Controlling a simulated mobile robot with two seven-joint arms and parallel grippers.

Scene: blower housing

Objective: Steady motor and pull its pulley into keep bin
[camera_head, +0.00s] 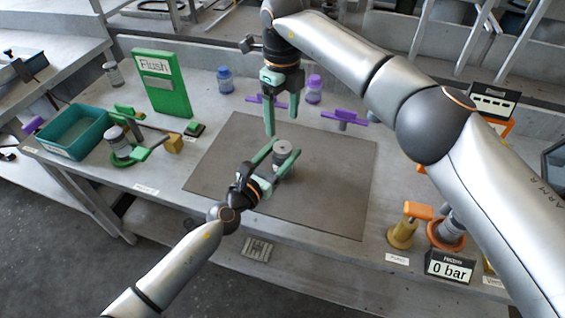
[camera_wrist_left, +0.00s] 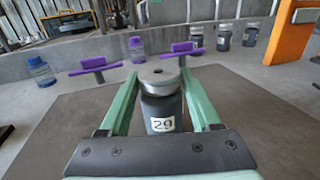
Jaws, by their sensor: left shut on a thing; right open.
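The motor (camera_head: 283,168) is a dark grey cylinder standing upright on the brown mat, with a light metal pulley (camera_head: 283,146) on its top. In the left wrist view the motor (camera_wrist_left: 162,112) bears a white "29" label, and the pulley (camera_wrist_left: 159,76) is a wide disc with a centre hole. My left gripper (camera_head: 284,151) is shut on the motor, one green finger on each side. My right gripper (camera_head: 281,124) is open and empty, pointing down just above the pulley. A teal open bin (camera_head: 50,152) stands at the left of the table; its label is too small to read.
The mat (camera_head: 335,190) is otherwise clear. Purple-handled parts (camera_head: 343,116) and bottles (camera_head: 225,80) stand behind it. A green "Flush" panel (camera_head: 162,90) and a green-handled fixture (camera_head: 120,145) are near the bin. Orange fittings (camera_head: 417,210) and a "0 bar" display (camera_head: 449,267) are at right.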

